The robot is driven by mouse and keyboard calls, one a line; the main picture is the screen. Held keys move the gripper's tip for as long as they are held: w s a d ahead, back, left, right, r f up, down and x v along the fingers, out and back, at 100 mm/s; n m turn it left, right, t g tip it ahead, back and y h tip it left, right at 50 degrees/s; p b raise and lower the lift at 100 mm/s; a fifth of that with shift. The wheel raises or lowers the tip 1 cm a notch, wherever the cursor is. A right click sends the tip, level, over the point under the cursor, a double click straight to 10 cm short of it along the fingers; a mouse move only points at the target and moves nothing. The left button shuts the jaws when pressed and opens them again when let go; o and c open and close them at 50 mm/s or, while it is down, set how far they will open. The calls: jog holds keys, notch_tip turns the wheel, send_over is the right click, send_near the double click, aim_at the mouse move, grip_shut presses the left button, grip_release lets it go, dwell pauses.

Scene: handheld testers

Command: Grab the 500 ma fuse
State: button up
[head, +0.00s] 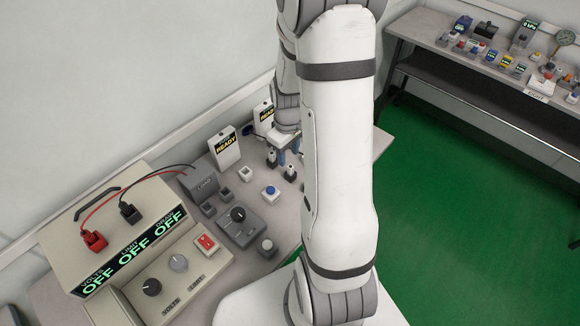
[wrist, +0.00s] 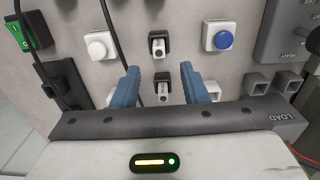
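Two small black-and-silver upright parts that look like fuses stand on the grey bench, one behind the other in the wrist view: a far one (wrist: 158,45) and a near one (wrist: 163,89). Their markings are too small to read, so I cannot tell which is 500 mA. In the head view, two black upright parts (head: 290,173) (head: 272,159) show beside the blue fingers. My gripper (wrist: 159,68) is open, its two blue fingers apart to the left and right of the near part. Nothing is visibly held. My gripper is partly hidden behind my arm in the head view (head: 288,152).
A white button (wrist: 101,46) and a blue button (wrist: 219,37) flank the parts. Empty grey sockets (wrist: 287,82) lie to the right. Two READY testers (head: 225,149) (head: 264,115) stand near the wall. A power supply (head: 120,235) with leads is at left.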

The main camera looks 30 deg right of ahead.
aim_at(290, 166)
jog(key=f, duration=0.5)
jog(key=shift+s+d+f, duration=0.15)
jog(key=shift+s+f, duration=0.15)
jog(key=shift+c, duration=0.3)
grip_shut()
